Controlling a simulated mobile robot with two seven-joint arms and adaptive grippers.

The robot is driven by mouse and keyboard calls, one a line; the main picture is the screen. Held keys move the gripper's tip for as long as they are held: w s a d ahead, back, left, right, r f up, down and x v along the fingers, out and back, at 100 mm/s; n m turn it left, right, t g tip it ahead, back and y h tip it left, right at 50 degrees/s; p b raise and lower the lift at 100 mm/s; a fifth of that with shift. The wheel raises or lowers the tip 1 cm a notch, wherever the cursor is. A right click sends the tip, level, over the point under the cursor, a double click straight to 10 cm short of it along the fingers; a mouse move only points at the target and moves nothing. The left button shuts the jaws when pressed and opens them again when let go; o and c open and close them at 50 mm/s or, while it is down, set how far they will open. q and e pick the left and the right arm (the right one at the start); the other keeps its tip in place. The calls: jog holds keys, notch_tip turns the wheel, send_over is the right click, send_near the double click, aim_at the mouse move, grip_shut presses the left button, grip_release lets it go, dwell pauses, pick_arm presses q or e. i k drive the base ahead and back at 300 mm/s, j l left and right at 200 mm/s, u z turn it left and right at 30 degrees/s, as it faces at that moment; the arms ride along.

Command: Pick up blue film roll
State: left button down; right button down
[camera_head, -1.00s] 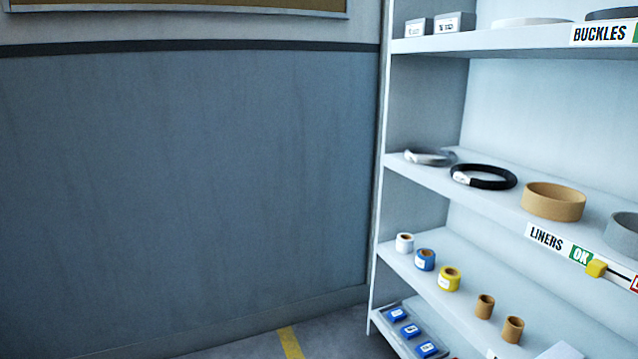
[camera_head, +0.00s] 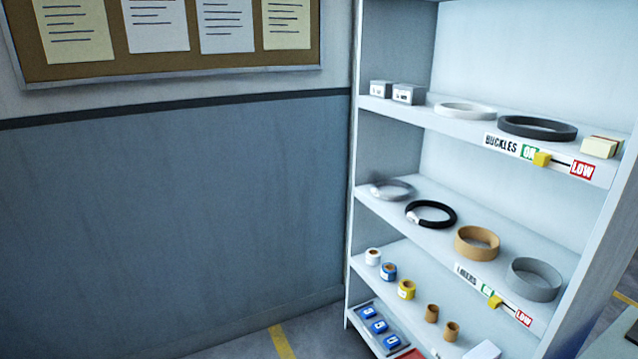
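The blue film roll (camera_head: 389,272) stands upright on the lower shelf of the white rack, in the head view. It is a small blue roll with a brown core and a white label. A white roll (camera_head: 373,257) stands to its left and a yellow roll (camera_head: 406,289) to its right, with small gaps between. Neither of my grippers is in view.
The white rack (camera_head: 353,160) holds rings on the shelves above and blue boxes (camera_head: 378,326) on the bottom level. Two brown rolls (camera_head: 432,313) stand further right on the same shelf. A blue-grey wall (camera_head: 170,210) with a notice board (camera_head: 200,68) is at left.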

aim_at(389, 272)
jog(key=i+l+z, duration=0.25)
jog(key=i+z, duration=0.15)
jog(key=i, duration=0.3)
jog(key=i+z, duration=0.4)
jog(key=i, duration=0.3)
jog(key=i+z, duration=0.2)
jog(key=i, duration=0.5)
